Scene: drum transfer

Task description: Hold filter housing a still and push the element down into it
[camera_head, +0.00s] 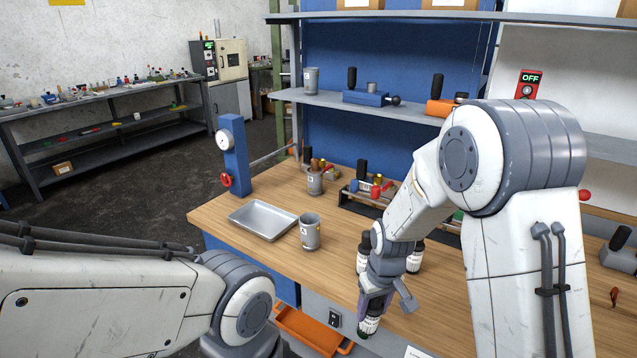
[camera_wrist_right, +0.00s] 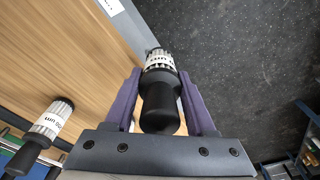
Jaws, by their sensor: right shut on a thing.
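Two other elements (camera_head: 363,252) (camera_head: 415,258) stand behind my right gripper. A metal tray (camera_head: 262,220) lies left of the housing. A second grey cylinder (camera_head: 315,182), a blue gauge post (camera_head: 235,150) and a rack (camera_head: 358,207) stand farther back. An orange bin (camera_head: 312,330) is below the front edge.

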